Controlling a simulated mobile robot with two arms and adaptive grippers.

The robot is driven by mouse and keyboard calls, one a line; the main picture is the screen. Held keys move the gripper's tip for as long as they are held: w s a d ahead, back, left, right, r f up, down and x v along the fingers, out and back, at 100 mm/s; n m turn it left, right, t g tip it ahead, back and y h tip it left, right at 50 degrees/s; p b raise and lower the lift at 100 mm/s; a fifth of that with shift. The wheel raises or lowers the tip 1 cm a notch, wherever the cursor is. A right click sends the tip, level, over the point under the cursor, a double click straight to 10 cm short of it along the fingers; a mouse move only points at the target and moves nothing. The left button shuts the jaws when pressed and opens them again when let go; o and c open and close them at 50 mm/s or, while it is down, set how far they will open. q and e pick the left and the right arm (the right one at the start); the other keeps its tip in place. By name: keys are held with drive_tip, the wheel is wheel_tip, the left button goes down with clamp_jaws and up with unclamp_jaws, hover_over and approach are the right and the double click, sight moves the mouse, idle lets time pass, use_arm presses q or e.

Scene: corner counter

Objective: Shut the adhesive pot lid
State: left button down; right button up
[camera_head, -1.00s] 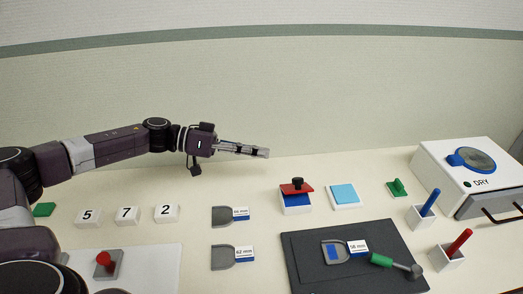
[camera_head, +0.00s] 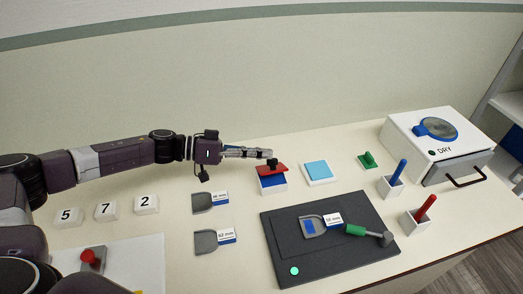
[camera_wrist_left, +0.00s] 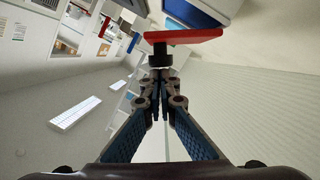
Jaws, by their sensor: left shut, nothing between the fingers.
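The adhesive pot (camera_head: 272,187) is a small white box with blue showing at its opening. Its red lid (camera_head: 266,170) with a black knob (camera_head: 273,162) sits raised and tilted, with a gap above the white body. In the left wrist view the red lid (camera_wrist_left: 195,37) and its black knob (camera_wrist_left: 160,50) are just beyond the fingertips. My left gripper (camera_head: 262,153) is shut and empty, its tips just behind and above the knob. The left wrist view also shows its shut tips (camera_wrist_left: 160,78); whether they touch the knob I cannot tell. My right gripper is out of view.
A dark mat (camera_head: 345,260) with a tool and sample lies in front. A white dryer box (camera_head: 402,137) stands at the right. The counter behind the pot is clear.

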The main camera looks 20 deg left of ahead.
sight(279, 171)
use_arm(q)
drive_tip(key=shift+s, duration=0.1)
drive_tip(key=shift+s+d+m+p, duration=0.1)
drive_tip(key=shift+s+m+p, duration=0.05)
drive_tip(key=shift+m+p, duration=0.2)
drive_tip(key=shift+s+d+f+m+p, duration=0.35)
drive_tip(key=shift+s+m+p, duration=0.2)
drive_tip(key=shift+p, duration=0.35)
drive_tip(key=shift+s+d+f+m+t+y+p, duration=0.5)
drive_tip(key=shift+s+f+m+t+p, duration=0.2)
drive_tip(key=shift+m, duration=0.5)
drive_tip(key=shift+s+f, duration=0.1)
drive_tip(key=shift+f, duration=0.15)
drive_tip(key=shift+d+f, duration=0.1)
drive_tip(key=shift+f, duration=0.05)
